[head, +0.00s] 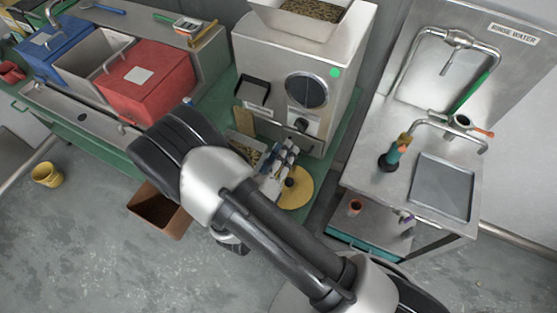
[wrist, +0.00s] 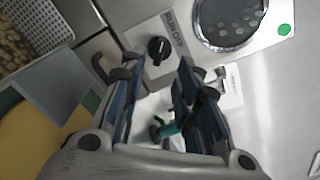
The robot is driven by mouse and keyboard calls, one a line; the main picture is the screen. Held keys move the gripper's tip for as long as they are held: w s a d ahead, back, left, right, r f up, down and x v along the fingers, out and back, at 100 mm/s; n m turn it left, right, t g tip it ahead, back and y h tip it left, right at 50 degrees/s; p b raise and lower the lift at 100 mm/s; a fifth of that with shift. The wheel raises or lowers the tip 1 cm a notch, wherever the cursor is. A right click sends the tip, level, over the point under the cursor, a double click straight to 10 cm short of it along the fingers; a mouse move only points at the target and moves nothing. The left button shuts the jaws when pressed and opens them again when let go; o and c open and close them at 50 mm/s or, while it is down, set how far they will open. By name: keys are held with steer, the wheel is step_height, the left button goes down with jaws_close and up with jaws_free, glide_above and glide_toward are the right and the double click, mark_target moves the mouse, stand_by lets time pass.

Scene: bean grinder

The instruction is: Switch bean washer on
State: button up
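A steel machine (head: 265,55) with a round dark window and a green dot stands at top centre in the head view. No label naming it as the bean washer is readable. Its black rotary knob (head: 301,124) sits on a pale plate below the window. In the wrist view the knob (wrist: 158,48) is beside a label that seems to read RUN and OFF; its setting is unclear. My gripper (head: 280,160) is in front of the machine, below the knob. In the wrist view my gripper (wrist: 158,75) has its fingers apart and empty, tips just short of the knob.
A perforated tray (wrist: 35,25) of beans and a yellow disc (head: 296,190) lie close to my gripper. A sink bench (head: 360,155) stands right, with a tap and bottle. Red (head: 150,85) and blue (head: 60,50) bins stand left. Brown bin (head: 158,210) is on the floor.

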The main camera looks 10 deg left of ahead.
steer(key=shift+v, duration=1.75)
steer(key=s+d+r+m+g+h, duration=0.25)
steer(key=d+r+m+g, duration=0.45)
steer(key=d+m, duration=0.35)
steer(key=s+d+r+m+g+h, duration=0.2)
steer(key=d+r+m+g+h, duration=0.2)
steer(key=d+r+m+g, duration=0.5)
steer(key=s+r+m+t+y, duration=0.2)
steer(key=s+r+m+y, duration=0.2)
steer(key=m, duration=0.7)
steer(key=s+r+m+t+y, duration=0.1)
steer(key=s+r+m+y, duration=0.3)
steer(key=m, duration=0.7)
steer(key=s+y, duration=0.2)
steer(key=y, duration=0.2)
steer(key=shift+s+a+r+m+t+y, duration=0.15)
steer(key=shift+a+r+m+t+y, duration=0.15)
steer(key=shift+m+t+y, duration=0.1)
